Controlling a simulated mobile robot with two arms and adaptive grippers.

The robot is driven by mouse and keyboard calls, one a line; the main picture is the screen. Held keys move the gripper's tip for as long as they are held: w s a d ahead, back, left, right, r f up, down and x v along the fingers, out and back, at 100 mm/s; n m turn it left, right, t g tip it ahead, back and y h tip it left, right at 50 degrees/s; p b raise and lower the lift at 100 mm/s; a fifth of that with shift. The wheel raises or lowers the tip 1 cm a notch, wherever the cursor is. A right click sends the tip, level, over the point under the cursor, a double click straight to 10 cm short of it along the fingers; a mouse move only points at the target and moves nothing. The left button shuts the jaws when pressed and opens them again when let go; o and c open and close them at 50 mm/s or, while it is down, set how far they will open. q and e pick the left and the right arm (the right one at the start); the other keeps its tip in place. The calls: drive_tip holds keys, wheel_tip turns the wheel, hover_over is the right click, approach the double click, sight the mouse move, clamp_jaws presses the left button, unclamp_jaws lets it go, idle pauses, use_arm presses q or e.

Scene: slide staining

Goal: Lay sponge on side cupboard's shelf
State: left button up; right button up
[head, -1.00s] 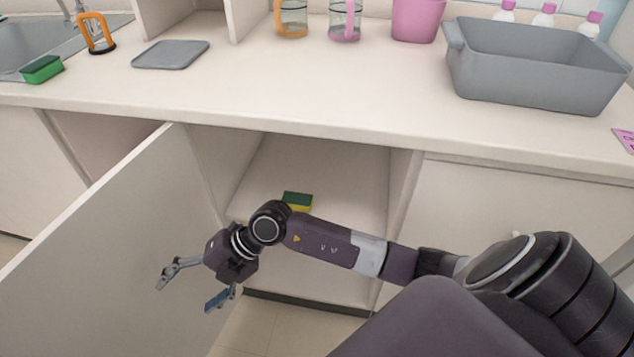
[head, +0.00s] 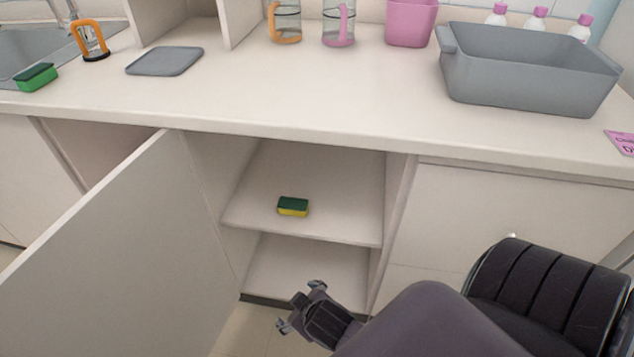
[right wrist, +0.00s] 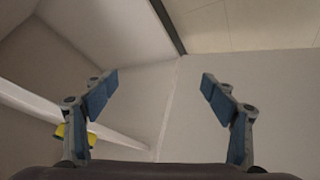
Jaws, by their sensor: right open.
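A green-topped yellow sponge (head: 293,206) lies flat on the upper shelf (head: 340,220) inside the open cupboard under the counter. In the right wrist view a yellow bit of the sponge (right wrist: 60,130) shows at the left, partly hidden behind a finger. My right gripper (head: 300,307) is open and empty, below and in front of the shelf, apart from the sponge. It also shows open in the right wrist view (right wrist: 158,84), with nothing between its blue pads. My left gripper is not in view.
The open cupboard door (head: 110,245) stands out at the left. A second green sponge (head: 36,77) lies by the sink. A grey basin (head: 525,85), a grey tray (head: 165,61), a pink container (head: 408,22) and glass jugs stand on the counter. The shelf around the sponge is clear.

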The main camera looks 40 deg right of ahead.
drive_tip(key=s+a+f+g, duration=0.1)
drive_tip(key=s+f+g, duration=0.1)
drive_tip(key=s, duration=0.3)
drive_tip(key=s+a+f+g+y, duration=0.1)
drive_tip(key=s+f+g, duration=0.1)
drive_tip(key=s, duration=0.4)
drive_tip(key=shift+a+f, duration=0.3)
drive_tip(key=shift+w+r, duration=0.1)
